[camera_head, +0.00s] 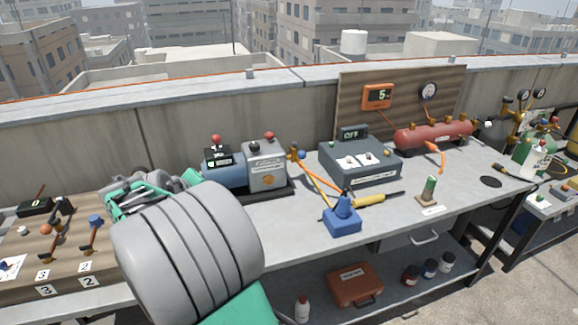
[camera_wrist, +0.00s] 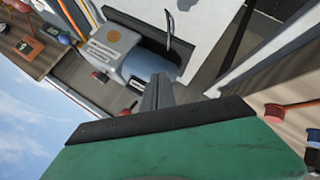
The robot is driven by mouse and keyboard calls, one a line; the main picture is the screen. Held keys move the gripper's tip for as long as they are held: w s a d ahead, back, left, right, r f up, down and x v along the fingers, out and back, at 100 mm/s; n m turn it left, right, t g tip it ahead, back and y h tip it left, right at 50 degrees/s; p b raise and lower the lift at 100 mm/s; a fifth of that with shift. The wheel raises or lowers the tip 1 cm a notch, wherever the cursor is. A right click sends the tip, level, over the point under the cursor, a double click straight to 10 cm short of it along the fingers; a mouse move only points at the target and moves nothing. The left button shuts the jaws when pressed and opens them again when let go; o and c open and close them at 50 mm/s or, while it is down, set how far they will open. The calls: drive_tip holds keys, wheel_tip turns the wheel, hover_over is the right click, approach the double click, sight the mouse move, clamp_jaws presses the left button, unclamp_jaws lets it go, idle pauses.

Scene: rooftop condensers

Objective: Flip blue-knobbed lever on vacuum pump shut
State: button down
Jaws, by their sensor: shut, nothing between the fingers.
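The vacuum pump (camera_head: 267,178) is a grey box with an orange round badge and a blue cylinder, on a black tray on the bench. It also shows tilted in the wrist view (camera_wrist: 118,42). I see no contact.
A grey control box (camera_head: 360,165) stands right of the pump. A red tank (camera_head: 432,136) is farther right. A wooden board with levers (camera_head: 60,250) is at left. The wall (camera_head: 100,155) runs behind.

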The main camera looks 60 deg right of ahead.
drive_tip(key=s+d+g+h+b, duration=0.1)
drive_tip(key=s+d+g+h, duration=0.2)
drive_tip(key=d, duration=0.6)
drive_tip(key=s+d+g+h+b, duration=0.1)
drive_tip(key=s+d+g+h, duration=0.2)
drive_tip(key=s+d, duration=0.4)
drive_tip(key=x, duration=0.3)
drive_tip(key=shift+d+r, duration=0.25)
drive_tip(key=shift+s+d, duration=0.1)
drive_tip(key=shift+s, duration=0.05)
approach(299, 151)
drive_tip(key=x, duration=0.2)
drive_tip(key=p+x, duration=0.1)
drive_tip(key=x, duration=0.1)
drive_tip(key=shift+d+f, duration=0.3)
